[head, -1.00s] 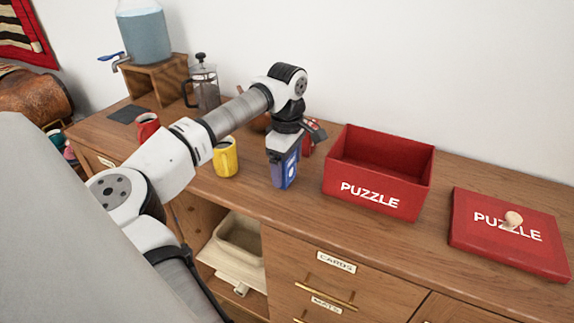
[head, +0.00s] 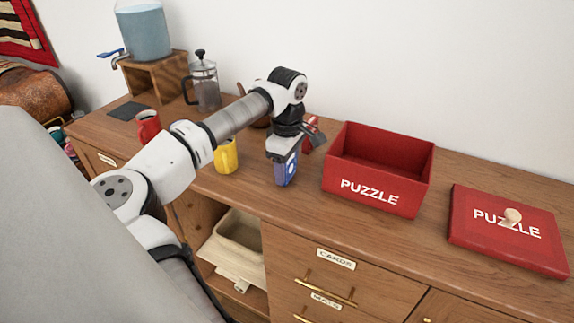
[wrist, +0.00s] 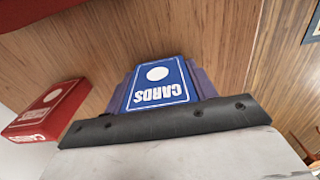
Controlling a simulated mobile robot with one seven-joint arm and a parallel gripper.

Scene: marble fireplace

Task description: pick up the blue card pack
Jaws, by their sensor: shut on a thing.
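The blue card pack (head: 291,170) is upright between the fingers of my gripper (head: 284,174) in the head view, near the front edge of the sideboard. In the wrist view the pack (wrist: 160,87) shows its blue face with a white circle and the word CARDS, with purple finger pads on both sides of it. My gripper is shut on the pack. I cannot tell whether the pack's lower end touches the wood. A red card pack (wrist: 45,110) stands just behind, and it is partly hidden by my gripper in the head view (head: 309,143).
An open red puzzle box (head: 372,199) stands right of my gripper, with its knobbed lid (head: 480,240) farther right. A yellow mug (head: 226,157), a red mug (head: 147,124) and a French press (head: 205,87) stand to the left. Bare wood lies in front of the box.

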